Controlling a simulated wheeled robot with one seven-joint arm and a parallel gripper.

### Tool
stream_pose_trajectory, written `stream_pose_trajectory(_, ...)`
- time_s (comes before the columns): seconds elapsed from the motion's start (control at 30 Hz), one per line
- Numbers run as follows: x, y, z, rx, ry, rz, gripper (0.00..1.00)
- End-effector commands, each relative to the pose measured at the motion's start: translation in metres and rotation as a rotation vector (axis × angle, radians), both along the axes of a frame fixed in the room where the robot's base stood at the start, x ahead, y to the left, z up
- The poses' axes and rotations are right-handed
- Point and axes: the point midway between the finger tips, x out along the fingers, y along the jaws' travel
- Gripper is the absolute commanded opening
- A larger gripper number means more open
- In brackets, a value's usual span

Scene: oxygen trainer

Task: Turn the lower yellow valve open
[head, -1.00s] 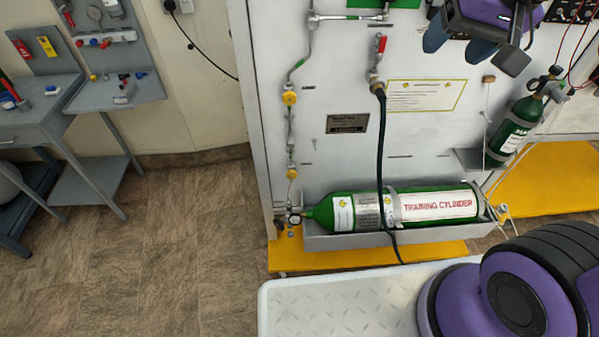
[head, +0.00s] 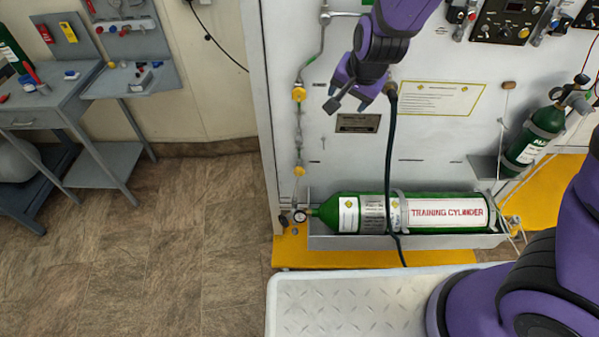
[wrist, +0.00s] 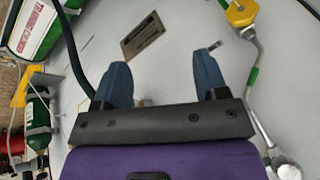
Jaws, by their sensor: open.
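The lower yellow valve (head: 299,170) sits on the thin vertical pipe at the left of the white panel, just above the cylinder's gauge. The upper yellow valve (head: 299,94) is on the same line above it. It also shows at the top right of the wrist view (wrist: 241,12), where the lower valve is out of view. My gripper (head: 347,106) is open and empty, up and to the right of the lower valve and right of the upper valve. Its two blue fingers (wrist: 160,78) stand apart in the wrist view, with bare panel between them.
A green training cylinder (head: 450,212) lies in a grey tray below. A dark hose (head: 389,150) hangs down just right of my gripper. A metal nameplate (head: 357,123) is below it. A small green cylinder (head: 535,135) stands at right.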

Motion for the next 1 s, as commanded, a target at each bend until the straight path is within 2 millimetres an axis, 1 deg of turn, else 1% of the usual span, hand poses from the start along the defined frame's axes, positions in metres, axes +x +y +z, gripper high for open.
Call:
stream_pose_trajectory(0.03, 0.003, 0.009, -0.018, -0.013, 0.002, -0.011, 0.67)
stream_pose_trajectory(0.23, 0.012, 0.034, -0.076, -0.050, -0.035, -0.077, 0.67)
stream_pose_trajectory(0.43, 0.016, 0.054, -0.134, -0.096, -0.099, -0.123, 0.67)
stream_pose_trajectory(0.7, 0.014, 0.072, -0.205, -0.156, -0.228, -0.151, 0.67)
stream_pose_trajectory(1.0, 0.007, 0.082, -0.271, -0.194, -0.419, -0.122, 0.67)
